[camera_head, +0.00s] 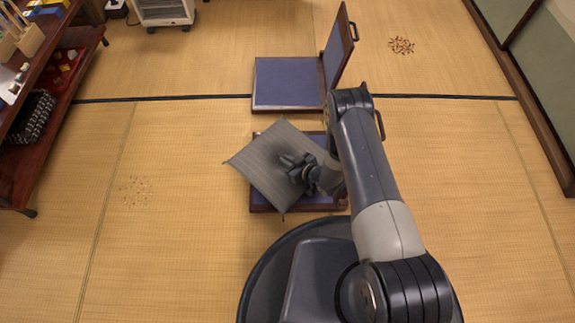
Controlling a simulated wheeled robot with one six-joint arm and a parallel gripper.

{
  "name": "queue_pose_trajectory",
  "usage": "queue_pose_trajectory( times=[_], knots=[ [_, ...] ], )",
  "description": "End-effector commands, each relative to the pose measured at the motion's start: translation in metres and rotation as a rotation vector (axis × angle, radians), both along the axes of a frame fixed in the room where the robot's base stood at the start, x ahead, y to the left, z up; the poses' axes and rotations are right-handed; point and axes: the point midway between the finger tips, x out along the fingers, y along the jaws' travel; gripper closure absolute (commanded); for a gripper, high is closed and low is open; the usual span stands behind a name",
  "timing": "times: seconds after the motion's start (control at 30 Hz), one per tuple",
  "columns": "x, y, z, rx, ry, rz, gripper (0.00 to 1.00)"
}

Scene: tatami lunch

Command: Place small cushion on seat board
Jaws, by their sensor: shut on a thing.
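The small cushion (262,172) is a grey, flat square, turned like a diamond. My gripper (292,166) is shut on it near its right side. The cushion is over the near seat board (268,205), a blue pad in a dark wooden frame on the tatami, and hides much of it. I cannot tell whether the cushion touches the board or hangs above it. My arm covers the right part of the near board. A second, far seat board (287,82) with a blue pad and an upright backrest (338,50) is bare.
A dark wooden shelf (72,70) with several items stands at the left. A white heater (165,12) is at the back left. Small scattered bits lie on the mat at the left (135,190) and back right (401,45). The tatami at left and right is mostly clear.

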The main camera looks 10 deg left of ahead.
Motion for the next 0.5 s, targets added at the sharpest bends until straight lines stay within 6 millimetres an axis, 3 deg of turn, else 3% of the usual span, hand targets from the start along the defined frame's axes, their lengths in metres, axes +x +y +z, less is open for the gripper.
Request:
queue_pose_trajectory(
  times=[0.03,0.13,0.5],
  knots=[
    [-0.001,0.000,-0.013,0.000,0.001,0.000,1.00],
    [0.000,0.000,-0.023,0.001,-0.001,0.000,1.00],
    [0.000,0.000,-0.025,0.000,0.001,0.000,1.00]
  ],
)
